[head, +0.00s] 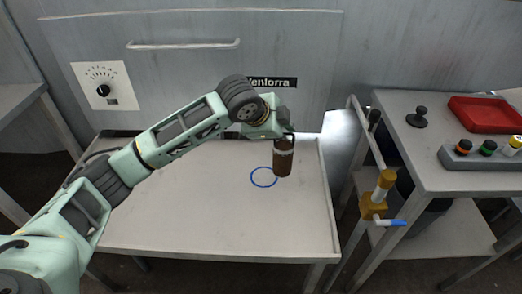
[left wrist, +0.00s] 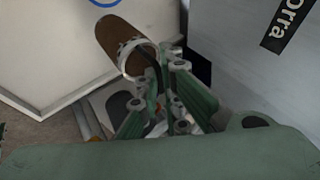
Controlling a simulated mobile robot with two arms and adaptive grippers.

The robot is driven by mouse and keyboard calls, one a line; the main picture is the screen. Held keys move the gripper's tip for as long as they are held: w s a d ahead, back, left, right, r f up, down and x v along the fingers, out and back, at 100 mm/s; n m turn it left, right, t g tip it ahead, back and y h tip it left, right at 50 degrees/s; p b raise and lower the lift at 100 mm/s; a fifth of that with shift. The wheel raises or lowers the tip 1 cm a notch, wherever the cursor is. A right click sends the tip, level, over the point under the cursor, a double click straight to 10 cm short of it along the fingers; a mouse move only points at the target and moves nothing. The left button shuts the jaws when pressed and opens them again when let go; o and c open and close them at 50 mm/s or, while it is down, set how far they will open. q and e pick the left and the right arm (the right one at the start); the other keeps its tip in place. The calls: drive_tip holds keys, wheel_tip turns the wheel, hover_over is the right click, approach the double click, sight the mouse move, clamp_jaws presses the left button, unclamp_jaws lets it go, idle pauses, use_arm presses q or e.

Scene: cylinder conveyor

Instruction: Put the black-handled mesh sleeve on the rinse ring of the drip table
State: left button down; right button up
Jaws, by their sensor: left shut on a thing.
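The mesh sleeve (head: 283,160) is a brown cylinder with a pale band near its top and a black handle. My left gripper (head: 287,136) is shut on its black handle and holds it upright over the drip table (head: 200,220). The blue rinse ring (head: 264,177) lies on the table just left of the sleeve in the head view. In the left wrist view the sleeve (left wrist: 128,45) hangs beyond my gripper fingers (left wrist: 160,95), and part of the blue ring (left wrist: 103,2) shows at the top edge. My right gripper is not in view.
A grey machine front with a handle (head: 183,44) and a dial (head: 103,90) stands behind the table. At right, a side table holds a red tray (head: 487,114), a black knob-like object (head: 417,117) and a grey block with coloured knobs (head: 480,153). A yellow valve (head: 376,195) stands between.

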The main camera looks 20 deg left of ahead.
use_arm(q)
drive_tip(key=w+a+f+b, duration=0.2)
drive_tip(key=w+a+f, duration=0.1)
drive_tip(key=a+f, duration=0.3)
wheel_tip(320, 180, down, 2)
drive_tip(key=shift+a+f, duration=0.1)
drive_tip(key=shift+a, duration=0.2)
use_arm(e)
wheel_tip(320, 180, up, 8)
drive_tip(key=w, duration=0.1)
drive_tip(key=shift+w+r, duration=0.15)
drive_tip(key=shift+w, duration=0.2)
use_arm(q)
drive_tip(key=c, duration=2.3)
unclamp_jaws()
drive_tip(key=shift+f, duration=0.2)
drive_tip(key=o, duration=0.4)
drive_tip(key=shift+c, duration=0.2)
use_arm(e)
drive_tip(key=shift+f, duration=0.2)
use_arm(q)
drive_tip(key=p+v, duration=0.2)
drive_tip(key=v, duration=1)
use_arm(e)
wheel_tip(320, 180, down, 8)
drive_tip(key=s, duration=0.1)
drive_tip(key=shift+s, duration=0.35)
